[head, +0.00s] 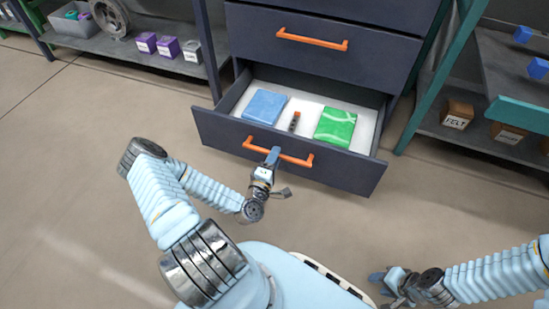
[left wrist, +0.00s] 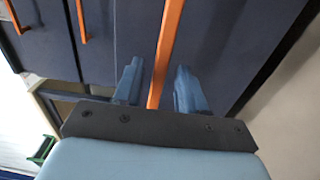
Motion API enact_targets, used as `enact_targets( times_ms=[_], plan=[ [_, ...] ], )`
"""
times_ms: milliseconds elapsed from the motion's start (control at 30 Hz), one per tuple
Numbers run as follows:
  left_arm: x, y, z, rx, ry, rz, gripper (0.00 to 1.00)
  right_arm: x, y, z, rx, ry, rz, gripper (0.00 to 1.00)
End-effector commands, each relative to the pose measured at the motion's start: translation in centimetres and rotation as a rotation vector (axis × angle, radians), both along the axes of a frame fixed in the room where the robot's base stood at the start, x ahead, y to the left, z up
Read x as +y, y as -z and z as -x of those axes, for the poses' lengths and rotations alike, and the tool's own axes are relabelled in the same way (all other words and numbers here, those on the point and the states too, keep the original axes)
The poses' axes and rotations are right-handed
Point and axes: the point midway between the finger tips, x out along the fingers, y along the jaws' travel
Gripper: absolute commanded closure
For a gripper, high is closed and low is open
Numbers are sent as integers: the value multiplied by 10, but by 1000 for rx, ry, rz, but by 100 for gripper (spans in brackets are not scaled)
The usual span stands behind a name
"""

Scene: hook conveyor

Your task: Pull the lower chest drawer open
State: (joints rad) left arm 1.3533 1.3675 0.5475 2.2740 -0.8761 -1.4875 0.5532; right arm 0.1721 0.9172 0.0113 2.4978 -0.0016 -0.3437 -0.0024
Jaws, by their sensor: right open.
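The lower chest drawer (head: 290,160) is pulled out from the dark blue chest, showing its white floor. Its front carries an orange bar handle (head: 298,161). My left gripper (head: 272,156) is at the handle's left part. In the left wrist view, the two blue fingers of my left gripper (left wrist: 160,88) stand apart on either side of the orange handle (left wrist: 163,65), with a gap on each side. How deep the bar sits between them is hard to tell. My right gripper (head: 381,283) is open and empty at lower right, away from the chest.
The drawer holds a blue box (head: 266,106), a green patterned box (head: 335,127) and a small dark item (head: 295,121). A closed drawer with an orange handle (head: 312,39) is above. Shelves with labelled boxes (head: 459,114) flank the chest. The floor in front is clear.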

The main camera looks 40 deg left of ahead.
Motion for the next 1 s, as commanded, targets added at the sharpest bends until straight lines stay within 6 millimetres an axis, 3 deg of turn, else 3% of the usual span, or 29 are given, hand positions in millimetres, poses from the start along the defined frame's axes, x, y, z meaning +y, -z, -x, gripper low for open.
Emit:
enact_targets(
  times_ms=[200,333,800,1000],
  plan=[
    [-1,0,1,0,1,1,60,0,0,0,0,0,0,57],
    [-3,0,11,1,0,2,60,0,-1,0,0,0,0,57],
    [-27,0,113,3,-1,4,60,-1,-6,0,-2,1,1,57],
    [-32,0,132,1,0,1,60,-1,-6,0,-1,2,2,57]
  ],
)
